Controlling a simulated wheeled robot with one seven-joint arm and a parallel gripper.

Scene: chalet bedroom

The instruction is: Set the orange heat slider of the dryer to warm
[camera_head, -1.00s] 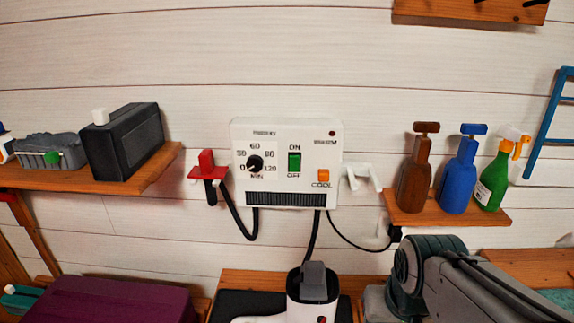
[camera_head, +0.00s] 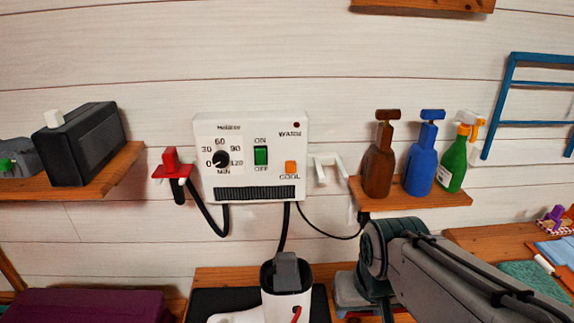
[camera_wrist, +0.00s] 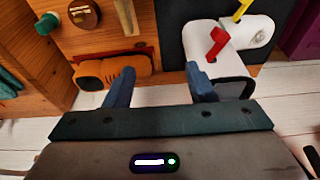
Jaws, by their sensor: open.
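The white dryer box (camera_head: 249,122) is fixed to the plank wall in the head view. Its orange heat slider (camera_head: 291,168) sits low on the panel's right side, just above the word COOL; WARM is printed higher up. A green on/off switch (camera_head: 261,155) and a black minute dial (camera_head: 222,158) are to its left. My gripper's fingers are hidden in the head view, where my arm reaches in at the lower right, below the dryer. In the wrist view my gripper (camera_wrist: 160,82) is open, with nothing between its fingers. The dryer is not in the wrist view.
A white appliance (camera_head: 286,300) stands below the dryer; it also shows in the wrist view (camera_wrist: 245,45). A white bracket (camera_head: 328,170) and a shelf (camera_head: 400,200) with brown, blue and green bottles are right of the dryer. A red-topped holder (camera_head: 171,165) is left.

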